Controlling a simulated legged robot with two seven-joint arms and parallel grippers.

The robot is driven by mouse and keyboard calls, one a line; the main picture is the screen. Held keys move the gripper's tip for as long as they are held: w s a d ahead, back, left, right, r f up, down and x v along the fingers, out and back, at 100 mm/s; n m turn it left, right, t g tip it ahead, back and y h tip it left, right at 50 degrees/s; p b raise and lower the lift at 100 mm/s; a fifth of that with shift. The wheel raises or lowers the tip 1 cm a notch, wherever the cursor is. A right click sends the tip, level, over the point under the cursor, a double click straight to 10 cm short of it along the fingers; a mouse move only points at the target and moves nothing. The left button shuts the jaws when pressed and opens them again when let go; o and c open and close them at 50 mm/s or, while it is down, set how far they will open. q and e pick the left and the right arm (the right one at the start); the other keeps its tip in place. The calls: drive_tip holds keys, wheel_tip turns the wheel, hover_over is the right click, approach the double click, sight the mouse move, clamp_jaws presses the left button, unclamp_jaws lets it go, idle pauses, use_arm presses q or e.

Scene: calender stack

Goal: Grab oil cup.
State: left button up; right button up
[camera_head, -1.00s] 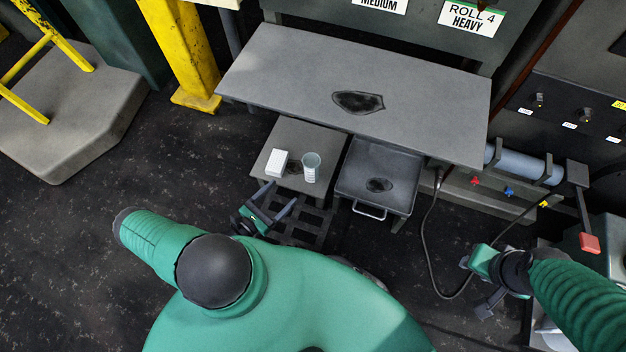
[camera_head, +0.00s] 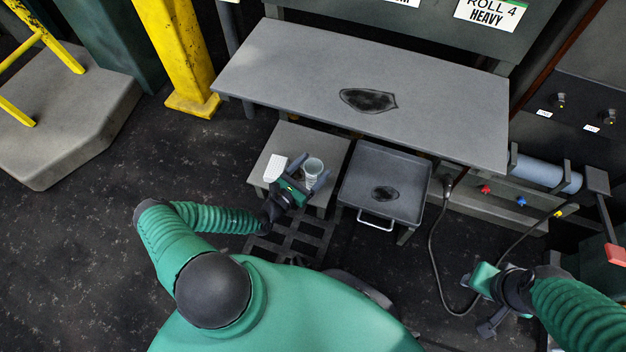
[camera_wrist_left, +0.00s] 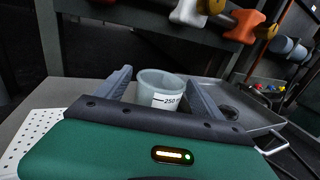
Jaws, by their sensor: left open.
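The oil cup (camera_head: 313,168) is a pale, translucent cup standing upright on the small low table (camera_head: 283,139). In the left wrist view the cup (camera_wrist_left: 162,90) carries a "250" mark on its side. My left gripper (camera_head: 301,172) is open, with one finger on each side of the cup in the wrist view (camera_wrist_left: 158,88). I cannot tell whether the fingers touch it. My right gripper (camera_head: 478,300) is at the lower right, far from the cup; its jaw state is unclear.
A grey tray (camera_head: 400,180) with a dark stain is to the right. A large grey table (camera_head: 300,75) overhangs behind. A dark grate (camera_head: 300,238) lies in front.

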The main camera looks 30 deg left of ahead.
use_arm(q)
drive_tip(key=shift+r, duration=0.15)
clamp_jaws()
idle(0.4)
